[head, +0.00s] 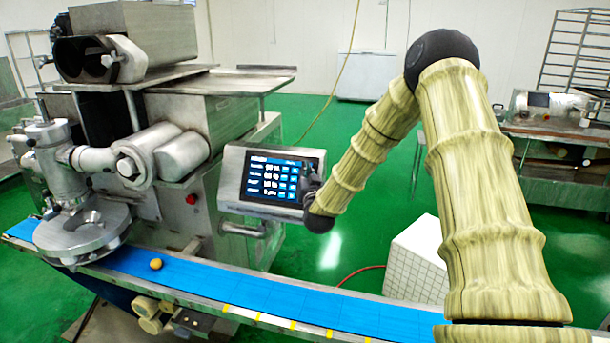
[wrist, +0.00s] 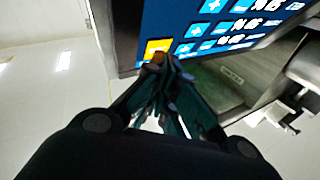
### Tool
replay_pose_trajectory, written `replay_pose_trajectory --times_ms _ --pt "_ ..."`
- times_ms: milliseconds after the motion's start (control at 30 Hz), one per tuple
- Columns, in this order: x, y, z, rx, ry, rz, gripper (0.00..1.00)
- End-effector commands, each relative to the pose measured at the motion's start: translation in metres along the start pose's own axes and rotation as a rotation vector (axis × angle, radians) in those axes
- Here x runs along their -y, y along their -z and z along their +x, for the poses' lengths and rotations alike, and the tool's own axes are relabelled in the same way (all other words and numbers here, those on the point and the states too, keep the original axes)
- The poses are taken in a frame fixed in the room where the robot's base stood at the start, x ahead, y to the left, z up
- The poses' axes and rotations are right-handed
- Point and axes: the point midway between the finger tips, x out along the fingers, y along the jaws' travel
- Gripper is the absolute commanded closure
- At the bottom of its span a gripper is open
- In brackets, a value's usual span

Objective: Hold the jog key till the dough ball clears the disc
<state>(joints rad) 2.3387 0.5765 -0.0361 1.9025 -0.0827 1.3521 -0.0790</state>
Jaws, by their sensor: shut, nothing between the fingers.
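The tan dough ball (head: 156,264) sits on the blue belt, just right of the round metal disc (head: 85,236), with a strip of blue showing between them. The touchscreen panel (head: 268,178) faces the room beside the machine. In the wrist view the screen (wrist: 183,18) is upside down or tilted, with a yellow key (wrist: 156,46) at its corner. My gripper (wrist: 166,60) is shut and empty, its tips at the yellow key; contact is hard to tell. In the head view my gripper (head: 311,182) is at the panel's right edge, partly hidden by my wrist.
The blue belt (head: 262,295) runs right from under the disc and is bare beyond the ball. A red button (head: 191,199) is on the machine body. A white gridded box (head: 418,262) stands on the green floor behind the belt.

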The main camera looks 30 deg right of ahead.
Motion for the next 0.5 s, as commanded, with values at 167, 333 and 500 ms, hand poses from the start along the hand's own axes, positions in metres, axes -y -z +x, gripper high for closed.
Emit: replay_pose_trajectory --times_ms 167,333,500 --pt "0.0041 0.0045 -0.0051 -0.001 0.000 0.000 1.00" --pt "0.0057 0.0062 -0.0077 -0.001 0.000 0.000 1.00" --pt "0.0057 0.0060 -0.0076 -0.001 0.000 0.000 1.00"
